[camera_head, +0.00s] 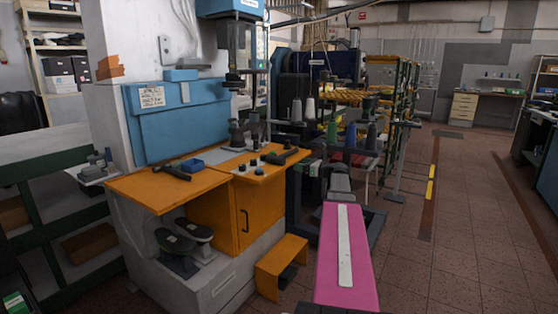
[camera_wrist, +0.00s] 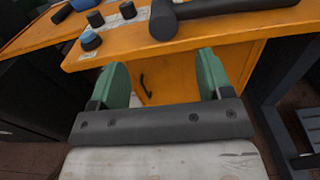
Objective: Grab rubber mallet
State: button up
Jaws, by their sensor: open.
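A black rubber mallet (camera_wrist: 165,18) lies on the orange worktop at the top of the wrist view, its thick head toward me and its handle running off to the right. It also shows in the head view (camera_head: 286,156) near the worktop's right end. My gripper (camera_wrist: 160,72) has its two green fingers spread wide, with nothing between them. It is in front of the orange cabinet, short of the worktop edge and apart from the mallet. The handle's far end is cut off in the wrist view.
An orange stool (camera_head: 282,262) stands below. A rack of thread spools is behind at right. The aisle at right is clear.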

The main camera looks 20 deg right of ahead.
aim_at(284, 161)
jog(key=x, duration=1)
jog(key=shift+w+a+f, duration=0.1)
jog(key=shift+w, duration=0.3)
jog(key=c, duration=1.2)
